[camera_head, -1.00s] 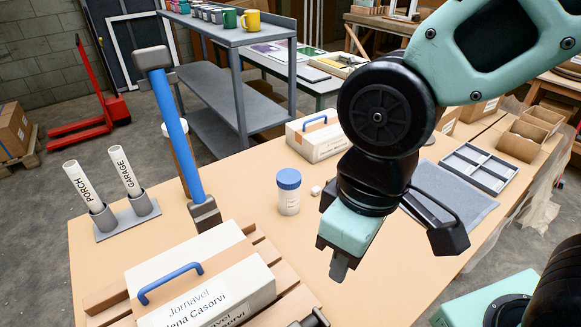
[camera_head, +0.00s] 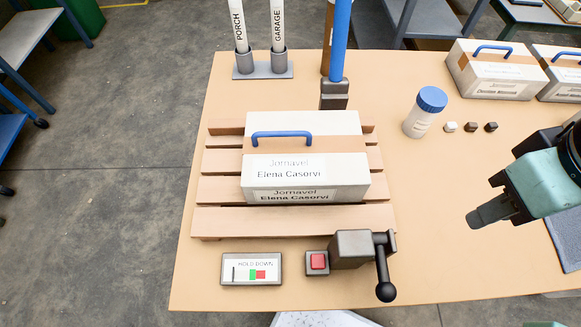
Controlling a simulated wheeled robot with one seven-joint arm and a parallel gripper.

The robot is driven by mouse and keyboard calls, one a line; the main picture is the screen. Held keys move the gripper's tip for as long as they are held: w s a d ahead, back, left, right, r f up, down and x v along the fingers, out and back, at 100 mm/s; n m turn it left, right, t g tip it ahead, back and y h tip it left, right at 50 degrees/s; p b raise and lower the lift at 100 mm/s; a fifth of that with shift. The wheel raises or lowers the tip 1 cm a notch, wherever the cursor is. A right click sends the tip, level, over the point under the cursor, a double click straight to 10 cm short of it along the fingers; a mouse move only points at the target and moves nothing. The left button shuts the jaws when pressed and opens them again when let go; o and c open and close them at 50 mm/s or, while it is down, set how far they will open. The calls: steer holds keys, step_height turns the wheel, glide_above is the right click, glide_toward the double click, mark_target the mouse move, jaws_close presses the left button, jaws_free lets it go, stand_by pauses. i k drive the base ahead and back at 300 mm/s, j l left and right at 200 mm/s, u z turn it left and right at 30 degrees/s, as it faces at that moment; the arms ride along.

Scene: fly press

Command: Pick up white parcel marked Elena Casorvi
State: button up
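The white parcel (camera_head: 305,178) lies on a slatted wooden pallet (camera_head: 290,222) on the table. Its label reads "Jornavel Elena Casorvi" on top and on the front face. A brown band crosses its top, with a blue handle (camera_head: 282,135) standing up from it. My gripper (camera_head: 488,213) is at the right, above the table and well clear of the parcel. Its fingers are seen from the side, so I cannot tell whether they are apart; nothing shows between them.
A grey block with a black-knobbed lever (camera_head: 384,290), a red button (camera_head: 318,261) and a "HOLD DOWN" panel (camera_head: 252,269) sit in front of the pallet. A blue-handled upright tool (camera_head: 338,60) stands behind. A blue-lidded jar (camera_head: 424,112) and other parcels (camera_head: 495,76) are at right.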

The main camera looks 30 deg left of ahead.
mark_target(294, 156)
steer(key=i+l, duration=0.15)
steer(key=l, duration=0.25)
steer(key=i+l, duration=0.15)
steer(key=l, duration=0.2)
steer(key=i+l+z, duration=0.1)
steer(key=l, duration=0.3)
